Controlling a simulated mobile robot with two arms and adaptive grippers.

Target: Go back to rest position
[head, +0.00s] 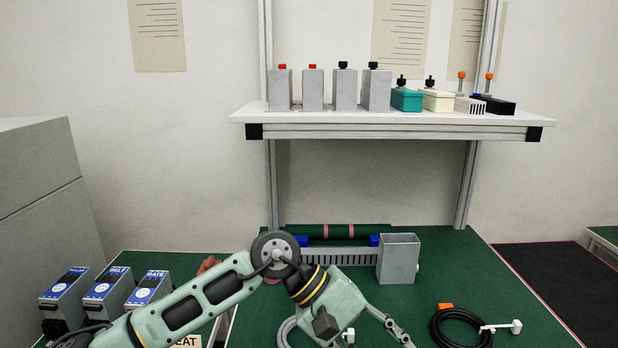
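My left arm comes in from the lower left, bends at a round grey joint and reaches down over the front of the green workbench (455,275). Part of my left gripper (390,325) shows at the bottom edge as a thin grey finger over the bench. The rest of it is hidden or cut off, so I cannot tell whether it is open or holds anything. My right arm and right gripper are not in view.
An open grey metal box (398,262) stands on the bench beside a slotted rail (340,256). A black cable coil (460,328) lies at right. Blue-labelled boxes (105,290) stand at left. A white shelf (390,118) above holds several devices. The bench's right side is mostly clear.

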